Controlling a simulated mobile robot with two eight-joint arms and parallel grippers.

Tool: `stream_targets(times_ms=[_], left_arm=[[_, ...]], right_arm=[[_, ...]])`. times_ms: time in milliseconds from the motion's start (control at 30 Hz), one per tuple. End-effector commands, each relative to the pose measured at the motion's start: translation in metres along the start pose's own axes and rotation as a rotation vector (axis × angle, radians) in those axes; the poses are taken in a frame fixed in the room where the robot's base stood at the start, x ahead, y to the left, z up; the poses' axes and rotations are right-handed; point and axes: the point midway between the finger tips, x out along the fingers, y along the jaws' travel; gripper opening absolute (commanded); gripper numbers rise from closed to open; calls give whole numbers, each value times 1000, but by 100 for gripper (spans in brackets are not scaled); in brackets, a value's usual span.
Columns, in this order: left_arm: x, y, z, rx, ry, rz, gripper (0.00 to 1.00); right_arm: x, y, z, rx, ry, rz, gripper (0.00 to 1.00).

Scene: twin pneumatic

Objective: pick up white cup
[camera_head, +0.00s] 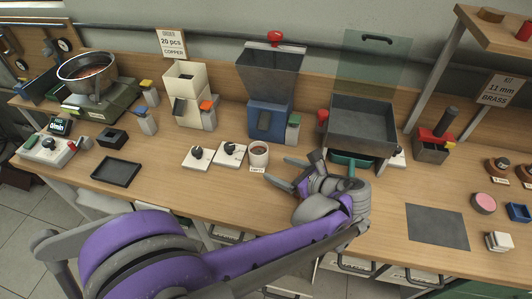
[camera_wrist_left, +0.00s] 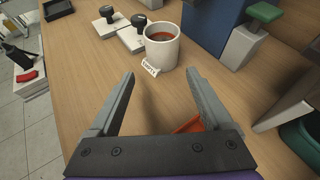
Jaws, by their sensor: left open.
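The white cup (camera_head: 259,155) stands upright on the wooden table, in front of the blue machine, with a small label at its base. It also shows in the left wrist view (camera_wrist_left: 161,50), with something reddish inside. My left gripper (camera_head: 292,173) is to the right of the cup in the head view, apart from it. In the left wrist view the gripper's two fingers (camera_wrist_left: 158,82) are spread wide, with the cup beyond the tips and nothing between them. My right gripper is not in view.
Two white blocks with black knobs (camera_head: 231,152) stand left of the cup. The blue machine (camera_head: 268,115) with a grey hopper is behind it. A grey tray stand (camera_head: 357,130) is to the right. The table in front of the cup is clear.

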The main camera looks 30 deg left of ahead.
Motion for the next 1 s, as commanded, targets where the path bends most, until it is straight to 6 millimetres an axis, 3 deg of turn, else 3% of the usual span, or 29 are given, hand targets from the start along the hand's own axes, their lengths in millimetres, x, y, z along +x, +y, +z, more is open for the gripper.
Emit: stream_targets(times_ms=[133, 400, 567, 833, 1000], left_arm=[[5, -8, 0, 55, -47, 1, 83], [46, -7, 3, 56, -48, 2, 83], [56, -7, 4, 56, -47, 1, 83], [94, -4, 7, 54, -46, 1, 83], [104, -5, 7, 56, -45, -1, 83]], right_arm=[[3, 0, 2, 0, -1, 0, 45], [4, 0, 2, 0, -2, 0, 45], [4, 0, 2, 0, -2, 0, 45], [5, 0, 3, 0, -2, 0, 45], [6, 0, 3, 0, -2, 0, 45]])
